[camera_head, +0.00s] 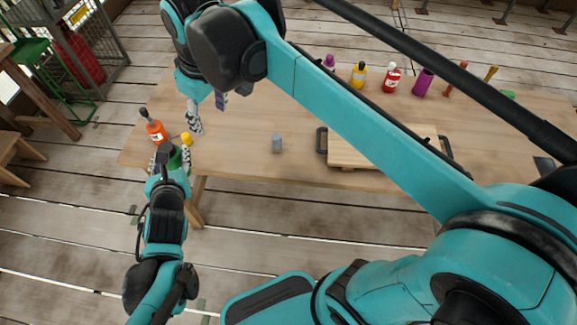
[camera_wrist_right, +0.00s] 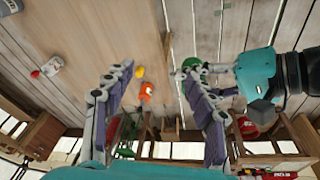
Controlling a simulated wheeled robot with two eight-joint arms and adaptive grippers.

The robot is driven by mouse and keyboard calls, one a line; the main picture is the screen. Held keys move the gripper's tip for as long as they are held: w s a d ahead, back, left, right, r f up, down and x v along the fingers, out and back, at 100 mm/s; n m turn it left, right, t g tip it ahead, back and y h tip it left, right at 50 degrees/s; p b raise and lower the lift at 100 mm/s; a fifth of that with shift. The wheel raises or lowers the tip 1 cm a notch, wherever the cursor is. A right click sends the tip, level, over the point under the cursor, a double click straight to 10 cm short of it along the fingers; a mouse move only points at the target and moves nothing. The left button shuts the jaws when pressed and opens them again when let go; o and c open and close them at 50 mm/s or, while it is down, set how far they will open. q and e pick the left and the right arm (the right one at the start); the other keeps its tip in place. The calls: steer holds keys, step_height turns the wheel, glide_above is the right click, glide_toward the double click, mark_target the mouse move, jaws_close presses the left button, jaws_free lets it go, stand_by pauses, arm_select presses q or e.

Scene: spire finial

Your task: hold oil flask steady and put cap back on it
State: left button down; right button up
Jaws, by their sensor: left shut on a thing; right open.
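A green object (camera_head: 175,158), which looks like the oil flask, is between the fingers of my left gripper (camera_head: 172,156) at the table's left front edge. My left gripper is shut on it; the fingers hide much of it. In the right wrist view the flask's round green top (camera_wrist_right: 190,64) shows. A small yellow piece (camera_head: 186,138), possibly the cap, is on the table just behind the flask; it also shows in the right wrist view (camera_wrist_right: 139,71). My right gripper (camera_head: 208,111) is open and empty above the table, behind and right of the yellow piece.
An orange-red bottle (camera_head: 156,132) stands close by at the table's left end. A grey cylinder (camera_head: 277,143) stands near the front edge. A wooden board with dark handles (camera_head: 352,152) lies to the right. Several bottles, including a yellow one (camera_head: 358,75), line the back.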

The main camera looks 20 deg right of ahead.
steer(key=s+d+f+m+t, duration=0.4)
steer(key=s+d+f+m, duration=0.3)
steer(key=s+d+f, duration=0.4)
step_height(320, 180, down, 4)
steer(key=shift+d+f+t+h, duration=0.1)
steer(key=shift+d+t+h, duration=0.25)
steer(key=shift+d, duration=0.9)
